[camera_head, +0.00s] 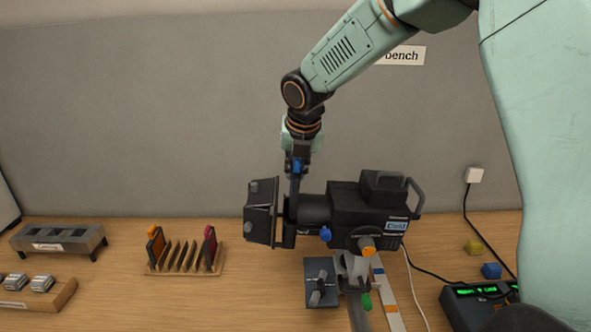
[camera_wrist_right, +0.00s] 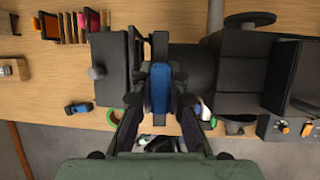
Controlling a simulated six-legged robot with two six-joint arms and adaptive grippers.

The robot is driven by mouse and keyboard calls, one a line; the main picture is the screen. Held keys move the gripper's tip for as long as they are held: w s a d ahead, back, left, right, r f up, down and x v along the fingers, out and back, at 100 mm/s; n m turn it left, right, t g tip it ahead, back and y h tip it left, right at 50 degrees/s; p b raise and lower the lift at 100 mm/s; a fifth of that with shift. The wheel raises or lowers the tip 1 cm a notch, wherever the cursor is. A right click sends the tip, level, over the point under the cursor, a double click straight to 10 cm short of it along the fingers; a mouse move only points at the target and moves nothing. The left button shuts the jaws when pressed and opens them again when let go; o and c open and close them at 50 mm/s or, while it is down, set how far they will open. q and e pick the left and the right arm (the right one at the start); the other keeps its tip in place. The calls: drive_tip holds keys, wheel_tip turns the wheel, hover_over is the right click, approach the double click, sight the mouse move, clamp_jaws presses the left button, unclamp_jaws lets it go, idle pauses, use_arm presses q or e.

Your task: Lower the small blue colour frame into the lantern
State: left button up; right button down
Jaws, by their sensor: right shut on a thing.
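The black lantern (camera_head: 365,205) stands on a clamp above the bench, its front end with dark flaps (camera_head: 261,212) facing left. My right gripper (camera_head: 297,160) points straight down over the gap between the flaps and the lens barrel. It is shut on the blue tab of the small colour frame (camera_head: 296,167). The frame's dark, thin body runs down from the tab towards the gap; how deep it sits there is hard to tell. In the right wrist view the blue tab (camera_wrist_right: 160,88) lies between the fingers, with the barrel beside it. My left gripper is not in view.
A wooden rack (camera_head: 185,268) with several coloured frames stands to the left, beside a grey slotted stand (camera_head: 60,240). A lit control box (camera_head: 475,303) and yellow and blue cubes (camera_head: 491,270) are at the right. Bare bench lies between rack and lantern.

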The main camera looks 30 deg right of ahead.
drive_tip(key=shift+w+a+f, duration=0.1)
drive_tip(key=shift+w, duration=0.05)
drive_tip(key=shift+w+f, duration=0.1)
drive_tip(key=shift+f, duration=0.6)
drive_tip(key=shift+w+f, duration=0.15)
drive_tip(key=shift+f, duration=0.15)
drive_tip(key=shift+s+a, duration=0.1)
drive_tip(key=shift+s, duration=0.1)
drive_tip(key=shift+f, duration=0.1)
